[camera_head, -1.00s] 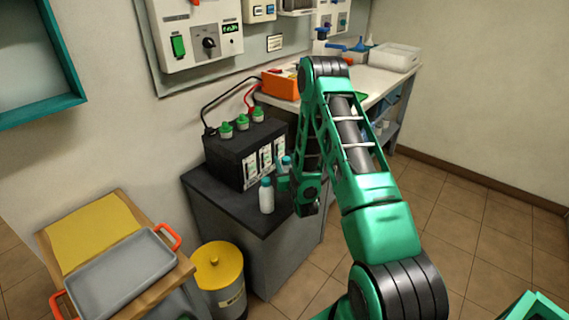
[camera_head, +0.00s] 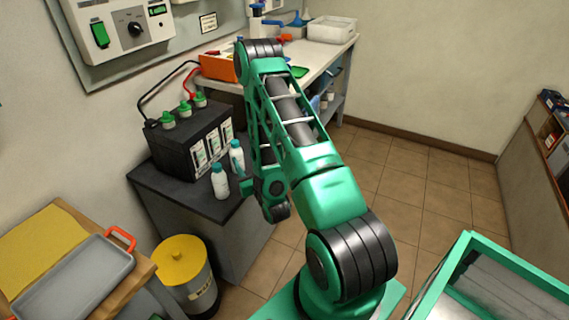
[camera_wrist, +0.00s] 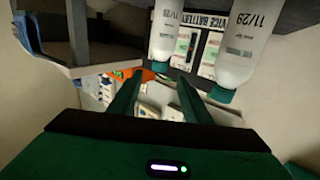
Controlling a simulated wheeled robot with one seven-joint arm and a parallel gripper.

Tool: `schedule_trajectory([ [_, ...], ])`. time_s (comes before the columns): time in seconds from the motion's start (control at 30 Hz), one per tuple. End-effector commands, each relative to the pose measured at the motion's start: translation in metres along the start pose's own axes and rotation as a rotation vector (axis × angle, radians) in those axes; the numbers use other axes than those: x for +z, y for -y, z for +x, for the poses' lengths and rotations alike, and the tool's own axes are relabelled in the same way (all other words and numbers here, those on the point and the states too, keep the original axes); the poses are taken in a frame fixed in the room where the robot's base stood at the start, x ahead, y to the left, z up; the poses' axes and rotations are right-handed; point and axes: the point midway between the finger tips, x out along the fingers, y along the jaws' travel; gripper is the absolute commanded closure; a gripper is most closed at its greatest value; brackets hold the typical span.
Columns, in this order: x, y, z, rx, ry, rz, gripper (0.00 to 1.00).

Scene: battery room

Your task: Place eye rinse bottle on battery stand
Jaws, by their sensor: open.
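Two white bottles with teal caps stand upright on the dark top of the battery stand (camera_head: 160,183), in front of the black battery (camera_head: 192,143). One bottle (camera_head: 220,184) is near the front edge; the other bottle (camera_head: 237,160) is a little behind it. I cannot tell which is the eye rinse bottle. My gripper (camera_head: 272,203) is just right of the stand, partly hidden by its own links. In the upside-down wrist view, my open fingers (camera_wrist: 160,85) have nothing between them. Both bottles, left (camera_wrist: 165,30) and right (camera_wrist: 238,50), appear beyond the fingers, apart from them.
Red and black cables rise behind the battery. A workbench (camera_head: 320,55) with an orange box (camera_head: 218,67) is behind. Floor to the right is partly clear.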

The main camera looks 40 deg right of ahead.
Motion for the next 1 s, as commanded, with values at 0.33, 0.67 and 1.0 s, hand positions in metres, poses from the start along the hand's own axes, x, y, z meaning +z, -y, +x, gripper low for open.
schedule_trajectory([
  [0.33, -0.027, -0.017, 0.029, 0.017, 0.247, -0.066, 0.56],
  [0.67, -0.065, -0.052, 0.007, 0.088, 0.562, -0.099, 0.56],
  [1.0, -0.113, -0.081, -0.072, 0.179, 0.883, -0.058, 0.56],
])
